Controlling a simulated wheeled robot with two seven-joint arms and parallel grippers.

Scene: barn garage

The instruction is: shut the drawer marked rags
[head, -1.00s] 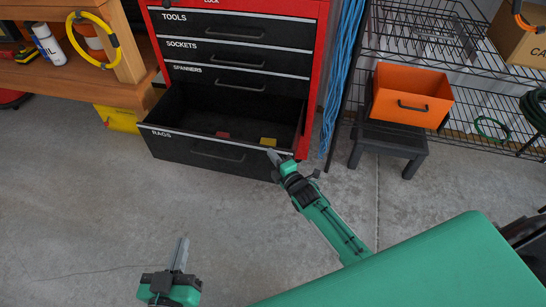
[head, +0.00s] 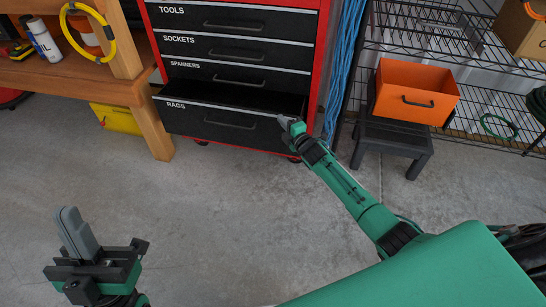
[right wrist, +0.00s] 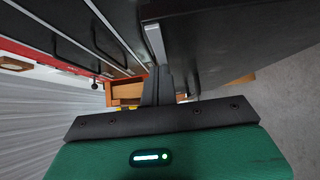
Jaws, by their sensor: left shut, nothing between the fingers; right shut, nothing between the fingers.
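The drawer marked rags (head: 230,129) is the lowest black drawer of the red tool cabinet (head: 311,75). In the right wrist view the shut fingers (right wrist: 156,85) reach to the edge of a dark panel. My left gripper (head: 75,232) is shut and empty above the floor at lower left, far from the drawer.
The drawers above, marked tools, sockets and spanners, look shut. A wooden bench (head: 125,92) stands left of the cabinet. A black stool (head: 393,139) with an orange bin (head: 416,92) stands to the right, near a wire shelf. The floor (head: 215,215) in front is clear.

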